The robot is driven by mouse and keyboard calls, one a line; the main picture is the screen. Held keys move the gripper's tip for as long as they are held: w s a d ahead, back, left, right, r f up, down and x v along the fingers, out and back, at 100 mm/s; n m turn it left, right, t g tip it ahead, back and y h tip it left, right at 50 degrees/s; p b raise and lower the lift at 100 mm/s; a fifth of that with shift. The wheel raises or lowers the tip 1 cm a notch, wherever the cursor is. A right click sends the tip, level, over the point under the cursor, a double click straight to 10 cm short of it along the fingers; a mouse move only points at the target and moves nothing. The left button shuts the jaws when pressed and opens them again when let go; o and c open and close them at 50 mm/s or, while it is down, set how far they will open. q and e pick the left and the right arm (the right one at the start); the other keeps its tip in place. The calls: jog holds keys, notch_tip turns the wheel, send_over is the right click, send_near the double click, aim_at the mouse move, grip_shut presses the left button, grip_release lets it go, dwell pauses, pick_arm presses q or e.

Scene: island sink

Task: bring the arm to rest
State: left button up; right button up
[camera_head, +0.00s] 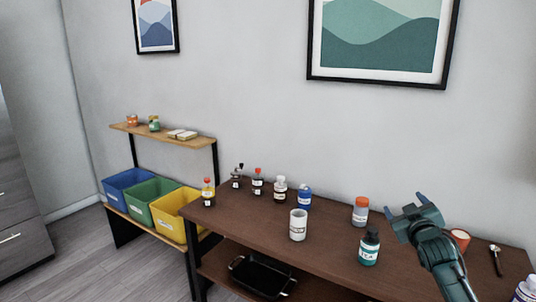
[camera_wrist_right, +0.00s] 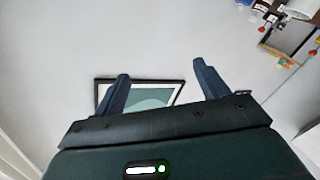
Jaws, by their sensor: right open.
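My right gripper (camera_head: 412,205) is in the head view at the right, raised over the right part of the brown table (camera_head: 325,248). Its two fingers are spread apart with nothing between them. In the right wrist view the open fingers (camera_wrist_right: 160,85) point toward the grey wall and a framed picture (camera_wrist_right: 140,96). My left gripper and left arm do not show in either view.
On the table stand a white canister (camera_head: 298,225), a teal jar (camera_head: 369,247), a white jar with orange lid (camera_head: 360,211) and several bottles. A black pan (camera_head: 262,276) is on the lower shelf. Blue, green and yellow bins (camera_head: 174,212) stand left.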

jog(key=s+a+f+g+y, duration=0.2)
jog(key=s+a+f, duration=0.4)
jog(key=s+f, duration=0.3)
jog(key=s+a+f+g+y, duration=0.1)
jog(key=s+a+f, duration=0.6)
jog(key=f, duration=0.5)
jog(key=s+a+f+g+y, duration=0.1)
jog(key=s+a+f, duration=0.1)
jog(key=s, duration=0.6)
jog(key=s+a+f+m+g, duration=0.1)
jog(key=s+a+f, duration=0.1)
jog(key=s, duration=0.5)
jog(key=s+a+f+g+y, duration=0.1)
jog(key=s+a, duration=0.3)
jog(key=s, duration=0.4)
jog(key=shift+s+a+f+m+g+y, duration=0.3)
jog(key=shift+a+f+m+g, duration=0.05)
jog(key=shift+f+m+g, duration=0.1)
